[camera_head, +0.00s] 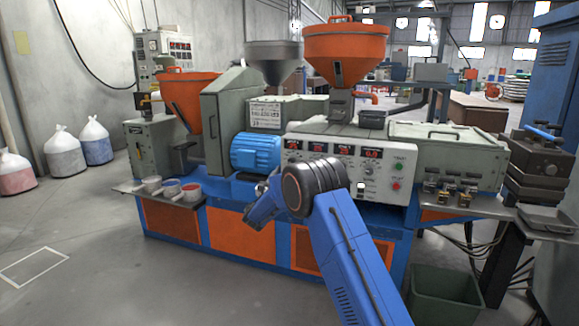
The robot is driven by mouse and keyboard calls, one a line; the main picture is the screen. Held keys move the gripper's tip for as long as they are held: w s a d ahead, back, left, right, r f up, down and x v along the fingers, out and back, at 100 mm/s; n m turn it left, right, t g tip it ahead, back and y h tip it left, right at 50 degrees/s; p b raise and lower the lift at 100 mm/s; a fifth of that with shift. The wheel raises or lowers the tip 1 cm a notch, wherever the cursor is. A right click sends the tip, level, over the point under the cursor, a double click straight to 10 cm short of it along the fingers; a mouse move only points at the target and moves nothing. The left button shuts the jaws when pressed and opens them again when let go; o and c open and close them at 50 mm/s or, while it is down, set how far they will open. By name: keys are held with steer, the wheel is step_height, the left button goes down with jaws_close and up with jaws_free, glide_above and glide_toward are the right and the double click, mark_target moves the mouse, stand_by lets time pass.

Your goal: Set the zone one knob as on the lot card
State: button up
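The white control panel (409,167) is on the front of the blue and orange machine. It has a row of red number displays (343,150) and small dark knobs, too small for me to read their settings. I cannot tell which knob is zone one; my arm hides part of the panel's lower left. A white printed sheet (265,117) is on the machine above the blue motor; I cannot tell whether it is the lot card. My gripper (259,191) is in front of the machine, below the blue motor and left of the panel. Its fingers are too small and dark to judge.
The blue motor (256,152) stands just behind my gripper. A shelf with small cups (171,188) juts out at left. Small parts (448,191) stand on a ledge at right, above a green bin (443,296). The floor at left is open.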

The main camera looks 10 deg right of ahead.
mark_target(292, 161)
steer(key=x, duration=0.6)
steer(key=shift+w+d, duration=0.15)
steer(key=shift+c, duration=0.3)
steer(key=c, duration=1)
